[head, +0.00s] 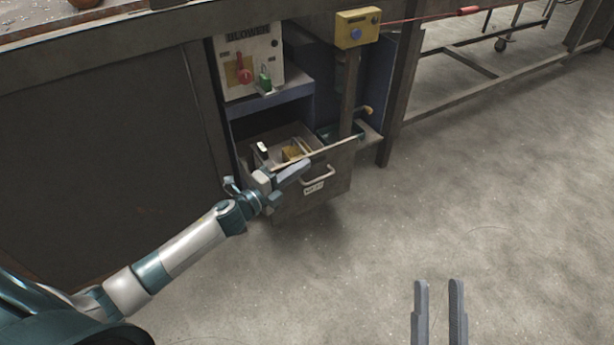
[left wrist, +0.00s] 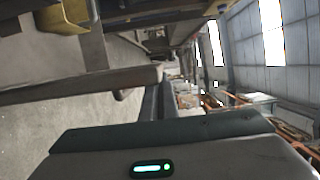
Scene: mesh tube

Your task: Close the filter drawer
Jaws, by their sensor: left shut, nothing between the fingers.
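The filter drawer (head: 330,190) is a grey metal drawer standing pulled out low under the bench. Its front has a pale bar handle (head: 317,178) and a small white label. Several things lie inside, one of them yellow (head: 292,153). My left gripper (head: 306,167) is shut and empty, at the left part of the drawer front near its top edge; I cannot tell whether it touches. In the left wrist view, the drawer's edge (left wrist: 70,88) seems to cross ahead of the fingers. My right gripper (head: 438,284) is open and empty over the floor, well away from the drawer.
A dark cabinet panel (head: 105,130) is left. The floor (head: 480,190) in front is clear.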

